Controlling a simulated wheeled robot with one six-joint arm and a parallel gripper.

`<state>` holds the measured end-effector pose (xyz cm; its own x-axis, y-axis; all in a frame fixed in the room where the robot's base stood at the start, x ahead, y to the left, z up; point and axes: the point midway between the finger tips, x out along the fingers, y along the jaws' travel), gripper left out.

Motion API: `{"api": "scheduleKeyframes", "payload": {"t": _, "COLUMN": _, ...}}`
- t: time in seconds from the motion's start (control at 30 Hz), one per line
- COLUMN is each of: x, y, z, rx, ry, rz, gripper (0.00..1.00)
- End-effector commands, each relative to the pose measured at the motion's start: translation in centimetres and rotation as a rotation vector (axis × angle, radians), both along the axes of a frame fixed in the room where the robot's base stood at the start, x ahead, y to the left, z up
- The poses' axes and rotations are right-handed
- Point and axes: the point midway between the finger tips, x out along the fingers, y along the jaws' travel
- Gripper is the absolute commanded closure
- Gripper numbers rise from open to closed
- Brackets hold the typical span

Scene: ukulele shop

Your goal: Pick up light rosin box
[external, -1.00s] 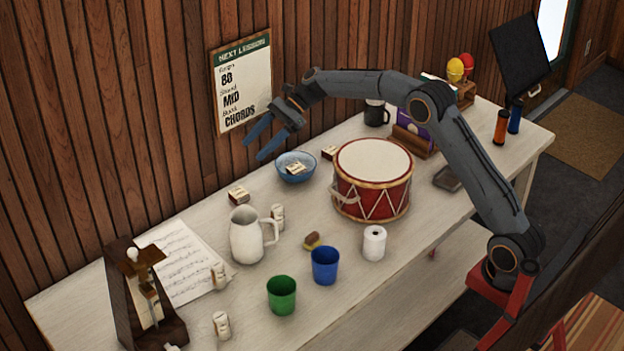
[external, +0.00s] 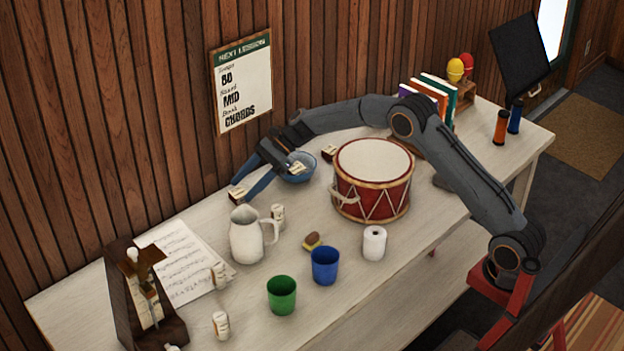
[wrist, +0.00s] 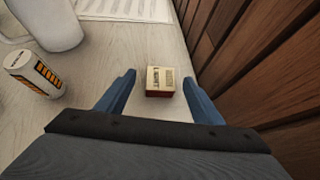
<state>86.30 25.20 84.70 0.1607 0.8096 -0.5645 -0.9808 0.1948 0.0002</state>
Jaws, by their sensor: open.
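A light rosin box (wrist: 161,81), cream with dark print and a reddish-brown lower side, lies on the table close to the wood wall. In the external view the box (external: 237,194) is partly hidden by a finger. My gripper (external: 245,192) is open and low over the table, its blue fingers pointing at the box. In the wrist view the box lies ahead, between the lines of the open fingers of my gripper (wrist: 158,92), a little nearer the right one. I cannot tell whether a finger touches it.
A blue bowl (external: 297,170) holding another box is under my wrist. The red drum (external: 371,185) stands to the right. The wood wall (wrist: 270,60) is close on one side.

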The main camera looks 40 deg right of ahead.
Motion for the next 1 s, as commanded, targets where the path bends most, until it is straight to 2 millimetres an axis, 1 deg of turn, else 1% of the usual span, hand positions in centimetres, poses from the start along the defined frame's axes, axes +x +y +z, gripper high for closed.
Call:
{"api": "scheduleKeyframes", "payload": {"t": 0.03, "x": 0.12, "y": 0.67, "z": -0.46, "rx": 0.000, "ry": 0.000, "rz": 0.001, "gripper": 0.39}}
{"api": "scheduleKeyframes", "payload": {"t": 0.1, "x": 0.22, "y": 1.13, "z": -0.83, "rx": 0.000, "ry": 0.000, "rz": 0.000, "gripper": 0.39}}
{"api": "scheduleKeyframes", "payload": {"t": 0.33, "x": 0.29, "y": 1.24, "z": -0.91, "rx": 0.000, "ry": -0.001, "rz": -0.001, "gripper": 0.39}}
{"api": "scheduleKeyframes", "payload": {"t": 0.57, "x": 0.28, "y": 1.22, "z": -0.89, "rx": 0.000, "ry": -0.001, "rz": -0.001, "gripper": 0.78}}
{"api": "scheduleKeyframes", "payload": {"t": 0.6, "x": 0.28, "y": 1.22, "z": -0.89, "rx": 0.000, "ry": -0.001, "rz": -0.001, "gripper": 0.84}}
{"api": "scheduleKeyframes", "payload": {"t": 0.87, "x": 0.27, "y": 1.22, "z": -0.84, "rx": 0.000, "ry": -0.001, "rz": 0.000, "gripper": 0.85}}
{"api": "scheduleKeyframes", "payload": {"t": 1.0, "x": 0.12, "y": 1.24, "z": -0.49, "rx": 0.000, "ry": -0.001, "rz": 0.000, "gripper": 0.85}}
